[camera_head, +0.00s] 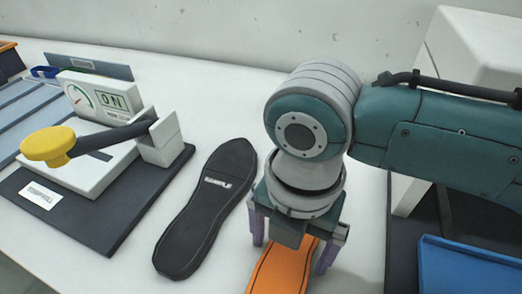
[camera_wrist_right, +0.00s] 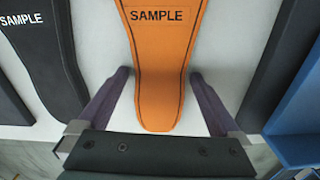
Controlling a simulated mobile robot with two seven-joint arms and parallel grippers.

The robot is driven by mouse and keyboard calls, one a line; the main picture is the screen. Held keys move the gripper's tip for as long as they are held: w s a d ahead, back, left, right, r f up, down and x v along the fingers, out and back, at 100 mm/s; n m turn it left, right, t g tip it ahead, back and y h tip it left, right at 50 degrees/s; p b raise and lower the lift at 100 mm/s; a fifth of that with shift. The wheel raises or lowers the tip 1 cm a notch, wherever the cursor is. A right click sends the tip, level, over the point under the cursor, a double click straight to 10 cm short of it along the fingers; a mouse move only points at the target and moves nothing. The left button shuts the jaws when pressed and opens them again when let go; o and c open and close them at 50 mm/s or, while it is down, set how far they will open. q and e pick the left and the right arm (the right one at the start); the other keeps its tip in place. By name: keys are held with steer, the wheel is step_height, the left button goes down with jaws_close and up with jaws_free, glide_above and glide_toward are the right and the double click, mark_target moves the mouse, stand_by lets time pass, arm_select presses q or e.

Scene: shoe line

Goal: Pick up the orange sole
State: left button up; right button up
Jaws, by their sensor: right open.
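The orange sole (camera_head: 282,267) lies on the white table, partly hidden under my right gripper in the head view. In the right wrist view the orange sole (camera_wrist_right: 162,65) shows black "SAMPLE" lettering and its rounded end points toward the gripper. My right gripper (camera_head: 293,262) points down over it. Its two purple fingers, also in the wrist view (camera_wrist_right: 162,75), are apart, one on each side of the sole's narrower end, with visible gaps. Nothing is held. My left gripper is not in view.
A black sole (camera_head: 208,208) marked "SAMPLE" lies to the left of the orange one. Further left stands a machine with a gauge, an "ON" sign and a yellow-knobbed lever (camera_head: 47,146). A blue tray (camera_head: 470,265) and a white box-shaped housing (camera_head: 475,45) are at the right.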

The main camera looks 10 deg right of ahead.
steer(key=shift+c, duration=0.2)
steer(key=c, duration=1.4)
steer(key=shift+r, duration=0.1)
